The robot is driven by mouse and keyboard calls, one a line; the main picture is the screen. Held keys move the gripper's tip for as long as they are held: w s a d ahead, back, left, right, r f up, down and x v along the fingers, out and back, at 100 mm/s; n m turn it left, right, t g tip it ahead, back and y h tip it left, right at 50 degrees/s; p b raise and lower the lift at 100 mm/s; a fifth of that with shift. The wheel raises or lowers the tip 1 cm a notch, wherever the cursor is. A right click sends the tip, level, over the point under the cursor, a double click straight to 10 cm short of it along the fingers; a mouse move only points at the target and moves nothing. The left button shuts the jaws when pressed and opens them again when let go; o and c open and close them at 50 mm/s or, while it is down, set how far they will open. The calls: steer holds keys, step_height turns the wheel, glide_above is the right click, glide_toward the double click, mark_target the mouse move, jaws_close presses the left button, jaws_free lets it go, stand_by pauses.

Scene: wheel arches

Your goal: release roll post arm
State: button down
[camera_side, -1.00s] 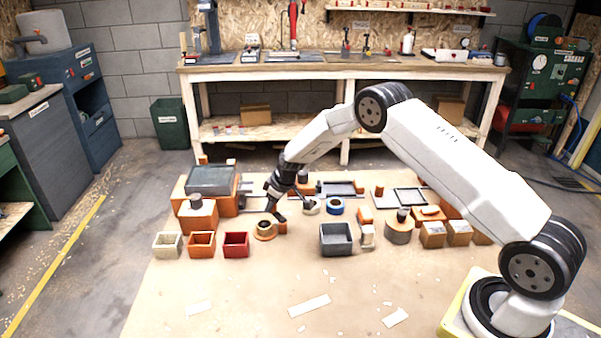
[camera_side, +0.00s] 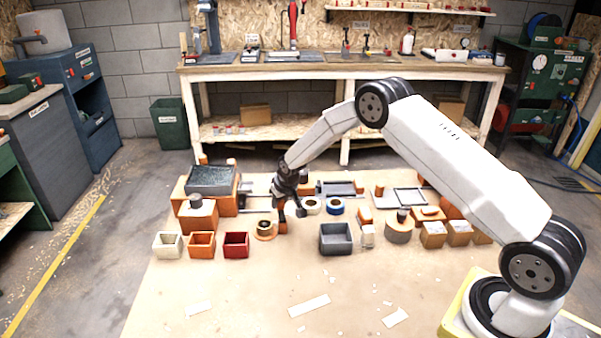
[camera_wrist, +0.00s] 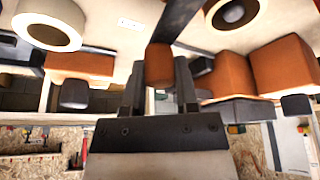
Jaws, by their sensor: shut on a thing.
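My gripper (camera_side: 284,212) is low over the mat, just right of an orange roll with a dark centre (camera_side: 265,230). In the wrist view, my gripper (camera_wrist: 159,85) is shut on a small orange block-like piece (camera_wrist: 159,64), which may be the roll post arm. The piece also shows below the fingers in the side view (camera_side: 283,227). Its lower end is close to the mat, but I cannot tell whether it touches.
White (camera_side: 167,244), orange (camera_side: 201,244) and red (camera_side: 236,244) open boxes stand to the left. A dark grey bin (camera_side: 336,239) stands to the right. An orange stand with a dark tray (camera_side: 212,180) is behind left. The mat's front (camera_side: 250,285) is mostly clear.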

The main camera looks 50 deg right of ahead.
steer(key=shift+s+d+m+h, duration=0.2)
steer(key=shift+m+h, duration=0.1)
steer(key=shift+m, duration=0.4)
steer(key=shift+c, duration=1.8)
jaws_free()
steer(key=shift+s+r, duration=0.1)
steer(key=d+v, duration=0.1)
steer(key=v, duration=0.6)
steer(key=shift+a+r, duration=0.3)
steer(key=shift+a, duration=0.25)
steer(key=shift+s+r, duration=0.1)
